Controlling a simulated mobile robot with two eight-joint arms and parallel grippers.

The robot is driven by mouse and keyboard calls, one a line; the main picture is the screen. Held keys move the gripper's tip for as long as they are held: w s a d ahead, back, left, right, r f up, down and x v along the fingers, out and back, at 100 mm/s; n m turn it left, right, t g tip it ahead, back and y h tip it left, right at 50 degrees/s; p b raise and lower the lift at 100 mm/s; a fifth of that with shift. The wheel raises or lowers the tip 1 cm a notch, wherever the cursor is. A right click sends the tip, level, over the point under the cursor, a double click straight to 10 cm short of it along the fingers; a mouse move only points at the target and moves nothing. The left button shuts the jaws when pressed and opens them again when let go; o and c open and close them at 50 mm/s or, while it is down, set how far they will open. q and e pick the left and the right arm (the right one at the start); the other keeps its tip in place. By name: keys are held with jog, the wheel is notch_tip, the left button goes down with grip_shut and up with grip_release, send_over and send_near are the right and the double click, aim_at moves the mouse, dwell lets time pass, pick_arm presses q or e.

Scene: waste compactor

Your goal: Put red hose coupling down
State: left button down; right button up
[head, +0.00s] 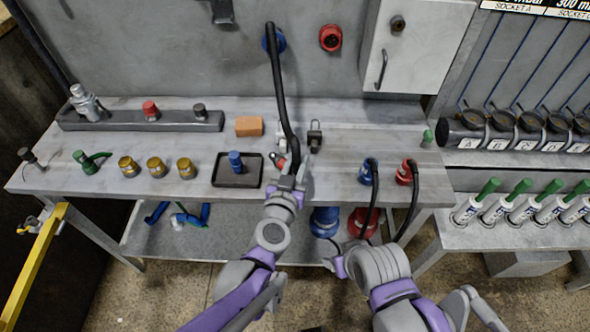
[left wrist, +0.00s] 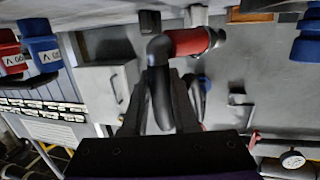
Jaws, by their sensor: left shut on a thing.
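The red hose coupling (left wrist: 190,41) shows in the left wrist view, lying sideways at the end of a bent black hose (left wrist: 160,85). In the head view only a small red part (head: 281,162) shows beside my left gripper (head: 292,180). My left gripper is shut on the coupling's black hose, over the front middle of the bench; its fingers also show in the left wrist view (left wrist: 160,112). The hose (head: 277,90) rises from the gripper in front of the wall. My right gripper (head: 340,264) is low before the bench; its jaws are unclear.
The grey bench (head: 325,185) has bare surface right of my left gripper. A black tray (head: 237,180) with a blue fitting, an orange block (head: 249,126) and a small black clamp-like thing (head: 314,136) are nearby. Blue (head: 365,174) and red (head: 404,174) hosed fittings stand at right.

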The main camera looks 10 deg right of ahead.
pick_arm(q)
jog(key=shift+f, duration=1.55)
jog(key=shift+f, duration=0.15)
jog(key=c, duration=0.7)
grip_release()
jog(key=shift+r, duration=0.25)
jog(key=v, duration=1.2)
jog(key=shift+b, duration=0.3)
